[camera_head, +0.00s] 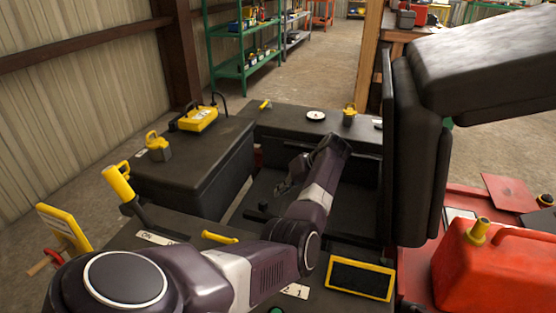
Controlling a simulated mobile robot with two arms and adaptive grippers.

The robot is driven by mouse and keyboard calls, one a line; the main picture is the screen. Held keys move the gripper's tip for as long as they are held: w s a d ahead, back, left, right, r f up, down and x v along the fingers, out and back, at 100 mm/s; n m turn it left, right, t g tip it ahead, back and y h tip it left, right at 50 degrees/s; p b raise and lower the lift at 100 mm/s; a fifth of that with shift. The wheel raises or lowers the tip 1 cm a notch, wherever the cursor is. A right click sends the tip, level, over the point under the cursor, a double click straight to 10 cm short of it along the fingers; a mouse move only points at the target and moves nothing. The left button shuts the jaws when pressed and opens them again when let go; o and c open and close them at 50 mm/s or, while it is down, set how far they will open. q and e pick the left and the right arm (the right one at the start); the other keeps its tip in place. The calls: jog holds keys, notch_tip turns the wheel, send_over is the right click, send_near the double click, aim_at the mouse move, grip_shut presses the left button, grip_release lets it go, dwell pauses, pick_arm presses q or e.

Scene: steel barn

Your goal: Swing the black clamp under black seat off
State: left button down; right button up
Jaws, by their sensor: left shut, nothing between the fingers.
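The black seat (418,150) stands tipped up on edge at the right, with a thick black cushion (490,70) reaching from its top to the right. A dark open recess (350,205) lies left of it. My left arm reaches over the console into this recess. My left gripper (284,187) is shut and empty at the recess's left side, pointing down and left. A small black knob-like part (263,207) shows just below and left of the gripper, apart from it as far as I can see. I cannot tell whether it is the black clamp. My right gripper is out of view.
A black box (190,165) with yellow-capped parts stands left of the recess. A yellow-handled lever (118,183) rises at the left. A yellow-framed panel (360,279) lies in front. A red fuel can (485,265) stands at the right. Open floor lies behind.

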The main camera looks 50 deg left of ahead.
pick_arm(q)
jog(key=v, duration=0.6)
jog(key=shift+d+r, duration=0.2)
jog(key=shift+r, duration=0.1)
jog(key=shift+f, duration=0.1)
